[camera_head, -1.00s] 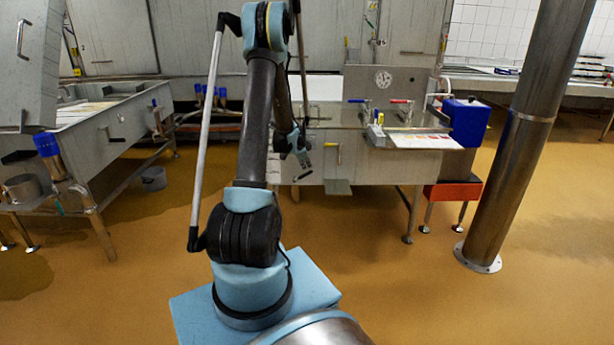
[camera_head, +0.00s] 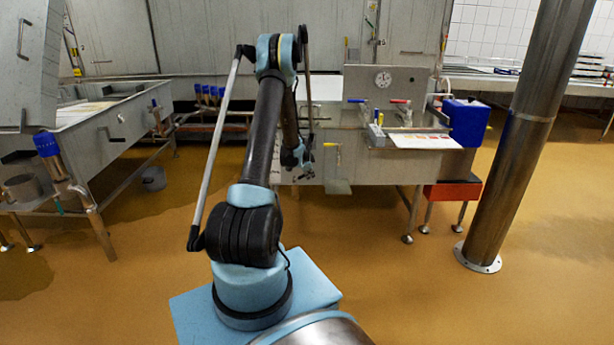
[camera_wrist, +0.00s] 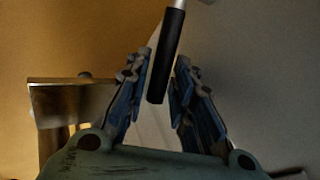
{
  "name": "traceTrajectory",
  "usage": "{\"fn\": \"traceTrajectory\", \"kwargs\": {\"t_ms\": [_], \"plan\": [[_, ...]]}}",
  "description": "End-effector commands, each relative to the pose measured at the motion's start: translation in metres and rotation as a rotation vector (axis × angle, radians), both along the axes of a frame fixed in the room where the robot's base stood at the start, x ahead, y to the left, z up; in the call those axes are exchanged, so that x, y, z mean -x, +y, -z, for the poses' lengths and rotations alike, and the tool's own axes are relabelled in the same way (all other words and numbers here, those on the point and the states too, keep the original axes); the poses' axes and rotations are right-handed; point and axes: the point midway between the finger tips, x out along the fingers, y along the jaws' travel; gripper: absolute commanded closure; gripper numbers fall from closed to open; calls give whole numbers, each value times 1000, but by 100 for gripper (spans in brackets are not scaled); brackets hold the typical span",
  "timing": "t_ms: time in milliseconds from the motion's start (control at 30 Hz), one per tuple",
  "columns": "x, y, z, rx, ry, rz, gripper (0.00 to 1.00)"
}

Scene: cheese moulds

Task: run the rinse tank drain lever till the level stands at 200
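A lever with a black grip (camera_wrist: 166,60) and a pale metal shaft shows in the wrist view, between the two fingers of my gripper (camera_wrist: 162,70). The fingers are apart, with the grip between their tips; I see no clear firm contact. In the head view my gripper (camera_head: 306,170) is low at the front of the steel tank (camera_head: 385,165), and the black grip cannot be made out behind it. A yellow-handled lever (camera_head: 339,155) is on the tank front, right of my gripper. A white round dial (camera_head: 383,78) is on the back panel; its reading is too small to tell.
A steel column (camera_head: 520,130) stands at right. Another vat (camera_head: 100,125) is at left.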

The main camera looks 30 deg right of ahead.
Motion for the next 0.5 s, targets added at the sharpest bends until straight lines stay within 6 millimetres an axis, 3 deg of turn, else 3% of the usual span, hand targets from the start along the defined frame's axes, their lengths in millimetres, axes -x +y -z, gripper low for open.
{"fn": "traceTrajectory", "kwargs": {"t_ms": [267, 367, 500], "plan": [[-1, 0, 1, 0, 0, 0, 77], [-1, 0, 1, 0, 0, -1, 97], [-1, 0, 1, 1, 0, -1, 100]]}}
